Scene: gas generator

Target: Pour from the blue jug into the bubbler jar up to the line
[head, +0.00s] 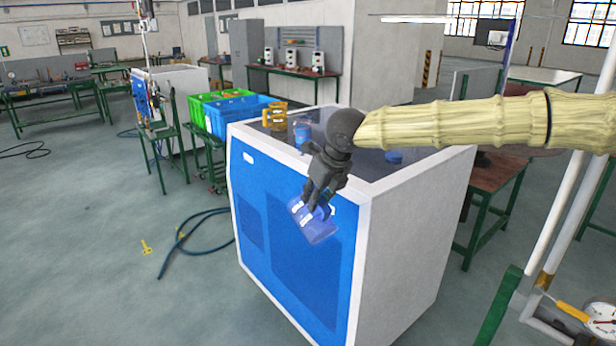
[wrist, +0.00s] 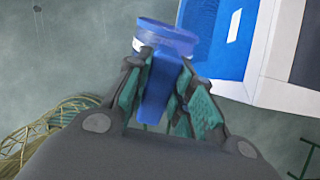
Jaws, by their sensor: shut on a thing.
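My gripper (head: 318,204) is shut on the blue jug (head: 313,226), which hangs tilted in front of the cabinet's blue front face. In the wrist view the jug (wrist: 168,38) shows its round rim and a white label, with its handle between the green-padded fingers (wrist: 160,85). I cannot tell whether the jug holds liquid. A small blue vessel (head: 302,135) stands on the cabinet top, left of my wrist. Another blue item (head: 394,157) shows below my arm, partly hidden. I cannot tell which of these is the bubbler jar, and no fill line is readable.
The white cabinet (head: 410,225) with the blue front has a dark recessed top with raised edges. A yellow frame (head: 274,117) stands on its far left part. Green and blue crates (head: 236,112) are behind left. A hose (head: 190,237) lies on the open floor at left.

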